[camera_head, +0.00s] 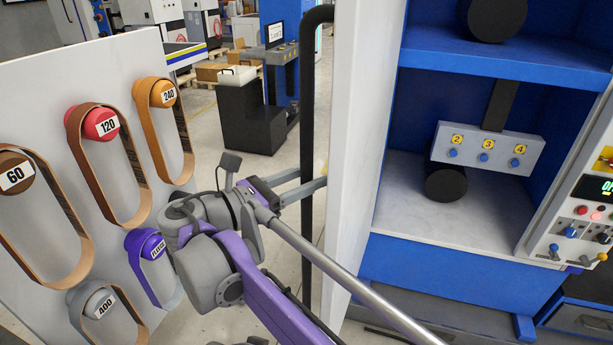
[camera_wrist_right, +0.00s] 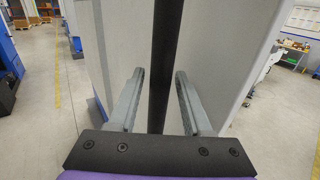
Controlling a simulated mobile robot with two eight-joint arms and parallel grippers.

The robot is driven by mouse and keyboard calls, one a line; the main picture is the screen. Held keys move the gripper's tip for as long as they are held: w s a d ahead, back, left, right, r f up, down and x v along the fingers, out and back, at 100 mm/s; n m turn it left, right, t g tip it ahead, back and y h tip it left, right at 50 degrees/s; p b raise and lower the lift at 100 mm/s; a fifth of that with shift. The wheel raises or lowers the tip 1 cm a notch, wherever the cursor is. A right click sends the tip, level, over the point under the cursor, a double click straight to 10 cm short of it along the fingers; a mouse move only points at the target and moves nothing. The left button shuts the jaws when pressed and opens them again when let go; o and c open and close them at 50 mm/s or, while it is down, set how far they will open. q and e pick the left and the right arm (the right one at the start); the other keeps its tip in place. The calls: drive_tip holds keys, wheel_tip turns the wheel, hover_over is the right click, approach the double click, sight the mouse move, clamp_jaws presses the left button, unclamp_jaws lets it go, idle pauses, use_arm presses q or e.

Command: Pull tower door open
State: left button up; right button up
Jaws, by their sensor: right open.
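The tower door (camera_head: 362,130) is a tall white panel at the left side of the blue tower (camera_head: 500,62) in the head view. The tower's interior shows to the right of it. A long black vertical bar handle (camera_head: 308,100) runs along the door's left side. My right gripper (camera_head: 308,183) is open at the bar, at about mid-height in the picture. In the right wrist view, the black handle (camera_wrist_right: 164,60) passes between the two grey fingers of the right gripper (camera_wrist_right: 159,74), with gaps on both sides. My left gripper is not in view.
A grey board (camera_head: 115,60) with several hanging sanding belts stands close on the left. Inside the tower is a grey block (camera_head: 487,150) with numbered yellow labels. A control panel (camera_head: 585,205) is at the right edge. Floor (camera_head: 225,165) shows between board and door.

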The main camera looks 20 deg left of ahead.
drive_tip(key=shift+o, duration=0.3)
drive_tip(key=shift+r, duration=0.1)
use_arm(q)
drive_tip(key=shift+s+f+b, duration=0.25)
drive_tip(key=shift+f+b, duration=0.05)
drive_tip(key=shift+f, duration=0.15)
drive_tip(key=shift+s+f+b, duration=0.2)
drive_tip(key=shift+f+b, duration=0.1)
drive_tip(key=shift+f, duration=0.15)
use_arm(e)
drive_tip(key=v, duration=1.1)
drive_tip(key=shift+w, duration=0.1)
